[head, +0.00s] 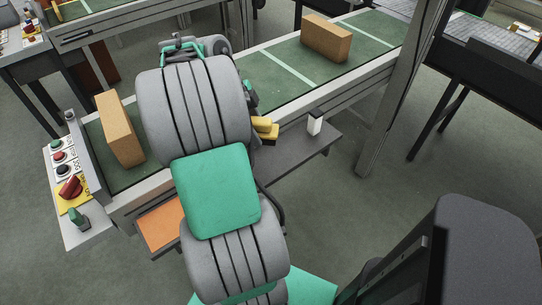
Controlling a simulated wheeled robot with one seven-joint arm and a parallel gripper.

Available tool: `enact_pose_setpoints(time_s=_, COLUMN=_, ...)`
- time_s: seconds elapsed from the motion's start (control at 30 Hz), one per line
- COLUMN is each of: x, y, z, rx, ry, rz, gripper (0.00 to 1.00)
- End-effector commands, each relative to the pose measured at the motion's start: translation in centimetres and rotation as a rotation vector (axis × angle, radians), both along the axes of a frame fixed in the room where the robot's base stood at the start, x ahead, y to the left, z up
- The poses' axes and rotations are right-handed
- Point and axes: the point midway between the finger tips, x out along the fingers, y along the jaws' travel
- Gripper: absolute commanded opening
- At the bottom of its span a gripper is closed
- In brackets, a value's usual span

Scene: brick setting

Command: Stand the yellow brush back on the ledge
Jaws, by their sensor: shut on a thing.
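The yellow brush (265,128) shows in the head view just right of my arm, over the dark ledge (296,152) on the conveyor's near side. Only part of the brush is visible, lying roughly sideways; its left end is hidden behind my arm. My gripper (252,108) is mostly hidden behind my own wrist, with only a little of its dark and green edge showing right above the brush. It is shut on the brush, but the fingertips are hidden. I cannot tell whether the brush touches the ledge.
A white block with a dark side (315,123) stands on the ledge, right of the brush. An orange panel (162,224) lies at the ledge's left end. Brown boxes (120,129) (326,38) stand on the green conveyor (275,70). A control panel (67,180) is at left; a post (400,90) rises at right.

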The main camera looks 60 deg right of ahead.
Motion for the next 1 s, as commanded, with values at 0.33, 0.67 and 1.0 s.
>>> enact_pose_setpoints(time_s=0.33, x=-4.0, y=-0.9, z=-5.1, rx=0.003, ry=0.002, rz=0.000, gripper=0.00)
enact_pose_setpoints(time_s=0.67, x=-4.2, y=-1.0, z=-8.4, rx=0.001, ry=0.000, rz=0.003, gripper=0.00)
enact_pose_setpoints(time_s=1.0, x=-4.2, y=-1.0, z=-8.6, rx=0.002, ry=0.001, rz=0.002, gripper=0.57)
